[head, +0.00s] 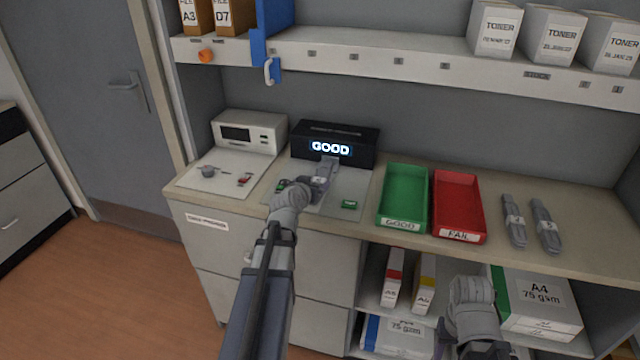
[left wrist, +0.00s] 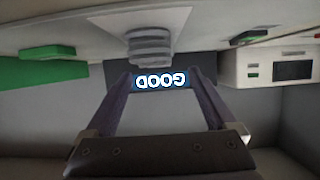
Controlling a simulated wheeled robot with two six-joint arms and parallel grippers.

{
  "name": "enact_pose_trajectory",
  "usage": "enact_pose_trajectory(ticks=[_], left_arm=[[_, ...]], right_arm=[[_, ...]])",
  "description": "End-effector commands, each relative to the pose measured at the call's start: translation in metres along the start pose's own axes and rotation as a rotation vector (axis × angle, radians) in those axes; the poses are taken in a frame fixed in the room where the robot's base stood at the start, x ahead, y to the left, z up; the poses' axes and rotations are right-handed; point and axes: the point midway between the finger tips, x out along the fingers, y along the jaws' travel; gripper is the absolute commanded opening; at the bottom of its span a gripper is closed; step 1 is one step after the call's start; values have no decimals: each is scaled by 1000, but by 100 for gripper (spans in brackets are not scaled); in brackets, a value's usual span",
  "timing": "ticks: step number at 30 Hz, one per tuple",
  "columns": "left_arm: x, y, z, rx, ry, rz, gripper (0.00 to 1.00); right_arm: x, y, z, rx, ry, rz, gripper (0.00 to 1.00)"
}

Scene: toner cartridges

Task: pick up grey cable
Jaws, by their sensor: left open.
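My left gripper (head: 320,184) is open over the pale mat in front of the black box with the lit GOOD display (head: 335,148). In the left wrist view its two fingers (left wrist: 160,76) stand apart with nothing between them. A grey ribbed piece (left wrist: 148,45) lies just beyond the fingertips; I cannot tell whether it touches them or is the cable. A small grey piece (head: 208,171) on the left mat may be the grey cable, but it is too small to tell. My right gripper (head: 470,346) is low at the front right, its jaws unclear.
A white device (head: 249,132) stands at the back left. Small green boards (head: 349,204) and a red one (head: 245,180) lie on the mats. A green tray (head: 402,172), a red tray (head: 458,188) and two numbered grey cartridges (head: 514,220) are to the right. A shelf hangs above.

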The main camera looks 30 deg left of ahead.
Motion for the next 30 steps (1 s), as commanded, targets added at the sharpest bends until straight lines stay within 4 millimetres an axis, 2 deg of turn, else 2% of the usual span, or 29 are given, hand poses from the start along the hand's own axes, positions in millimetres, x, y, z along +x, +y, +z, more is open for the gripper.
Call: enact_pose_trajectory(ticks=[10, 18, 30], left_arm=[[48, 6, 1, 1, 0, 0, 90], [49, 6, 0, 0, 0, 0, 90], [49, 6, 0, 0, 0, 0, 45]], right_arm=[[19, -2, -1, 0, 0, 0, 50], [18, -2, -1, 0, 0, 0, 50], [18, -2, -1, 0, 0, 0, 50]])
